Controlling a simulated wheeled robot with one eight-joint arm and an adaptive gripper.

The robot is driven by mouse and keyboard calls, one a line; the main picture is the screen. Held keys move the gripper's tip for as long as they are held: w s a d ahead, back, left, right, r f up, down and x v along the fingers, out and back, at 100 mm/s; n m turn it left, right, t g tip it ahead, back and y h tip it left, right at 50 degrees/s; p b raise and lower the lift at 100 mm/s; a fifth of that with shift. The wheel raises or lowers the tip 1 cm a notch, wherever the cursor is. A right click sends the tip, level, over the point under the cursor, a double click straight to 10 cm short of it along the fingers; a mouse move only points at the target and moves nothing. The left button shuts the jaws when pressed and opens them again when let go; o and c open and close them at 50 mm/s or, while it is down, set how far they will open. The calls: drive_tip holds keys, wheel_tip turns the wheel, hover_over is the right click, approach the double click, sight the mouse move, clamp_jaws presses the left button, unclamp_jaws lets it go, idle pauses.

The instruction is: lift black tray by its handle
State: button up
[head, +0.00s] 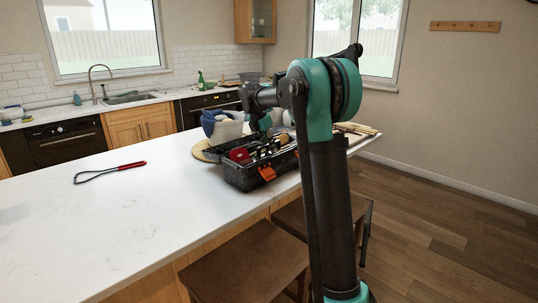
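The black tray (238,178) looks like an open toolbox with an orange latch on its front. It sits on the white island counter, near the edge by the stools, and holds several tools, including red and light-coloured ones. My arm reaches over it from the right. My gripper (265,131) points down above or at the tray's middle. It is small and partly hidden among the tools, so I cannot tell whether it is open or shut, or whether it touches the tray's handle. I cannot make out the handle clearly.
A red-handled wire tool (110,172) lies on the left of the white counter (120,225). A whitish container (226,128) with blue stuff stands behind the tray, and wooden sticks (356,129) lie to its right. Brown stools (248,268) stand below the counter edge. The counter's front left is clear.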

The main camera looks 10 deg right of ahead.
clamp_jaws()
idle(0.3)
